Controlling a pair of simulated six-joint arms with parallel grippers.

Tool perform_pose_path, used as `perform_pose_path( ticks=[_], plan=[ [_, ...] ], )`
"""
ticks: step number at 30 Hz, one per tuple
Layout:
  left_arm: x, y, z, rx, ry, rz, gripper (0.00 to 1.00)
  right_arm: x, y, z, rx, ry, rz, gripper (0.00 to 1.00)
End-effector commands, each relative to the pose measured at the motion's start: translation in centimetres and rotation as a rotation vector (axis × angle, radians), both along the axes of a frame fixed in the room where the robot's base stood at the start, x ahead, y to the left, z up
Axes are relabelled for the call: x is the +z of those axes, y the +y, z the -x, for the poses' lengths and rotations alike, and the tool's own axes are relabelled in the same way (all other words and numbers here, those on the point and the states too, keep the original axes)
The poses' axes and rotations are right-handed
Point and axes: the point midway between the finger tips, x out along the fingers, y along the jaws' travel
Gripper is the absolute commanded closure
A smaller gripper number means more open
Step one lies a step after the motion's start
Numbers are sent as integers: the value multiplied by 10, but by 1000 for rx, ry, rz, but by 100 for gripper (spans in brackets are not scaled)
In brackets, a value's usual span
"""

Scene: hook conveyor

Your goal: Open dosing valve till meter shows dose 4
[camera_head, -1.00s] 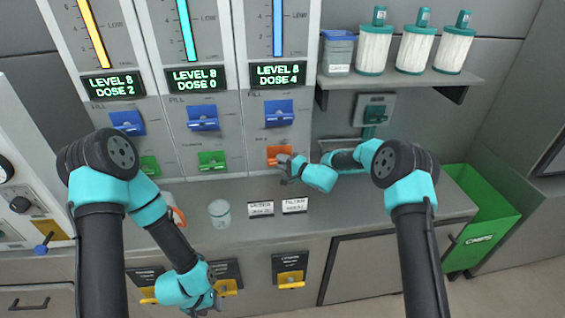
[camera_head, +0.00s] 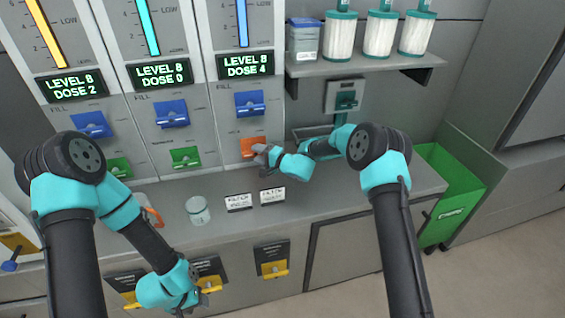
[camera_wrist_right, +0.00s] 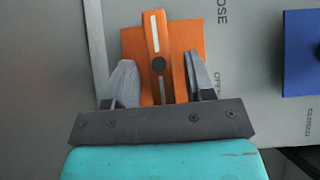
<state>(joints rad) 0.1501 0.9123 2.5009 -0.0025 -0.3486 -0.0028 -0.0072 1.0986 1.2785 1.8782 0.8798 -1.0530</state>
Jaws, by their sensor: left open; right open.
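Three panel columns each carry a level gauge and a dark meter. The right meter (camera_head: 245,64) reads LEVEL 8 DOSE 4, the middle meter (camera_head: 160,75) DOSE 0, the left meter (camera_head: 72,87) DOSE 2. The orange dosing valve (camera_head: 248,147) is under the right column. In the right wrist view its orange handle (camera_wrist_right: 158,55) stands nearly upright between my open fingers, with gaps on both sides. My right gripper (camera_head: 259,154) is at this valve; it also shows in the wrist view (camera_wrist_right: 160,85). My left gripper (camera_head: 201,298) is open and low, in front of the lower cabinets.
Green valves (camera_head: 186,157) and blue fill valves (camera_head: 249,104) sit on the panel. A jar (camera_head: 197,210) and two label cards (camera_head: 238,202) are on the counter. A shelf (camera_head: 350,68) holds filters, and a green bin (camera_head: 449,205) stands at right.

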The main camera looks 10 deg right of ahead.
Motion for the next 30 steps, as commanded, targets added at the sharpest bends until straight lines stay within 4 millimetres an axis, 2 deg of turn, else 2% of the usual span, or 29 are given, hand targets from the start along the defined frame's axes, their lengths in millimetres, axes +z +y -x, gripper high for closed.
perform_pose_path(
  ticks=[21,24,30],
  plan=[
    [0,0,0,0,0,0,51,4,-104,78,-3,1,-1,51],
    [0,0,0,0,0,0,51,4,-117,88,-2,1,-1,51],
    [0,0,0,0,0,0,51,5,-130,98,-1,0,-1,51]
  ],
)
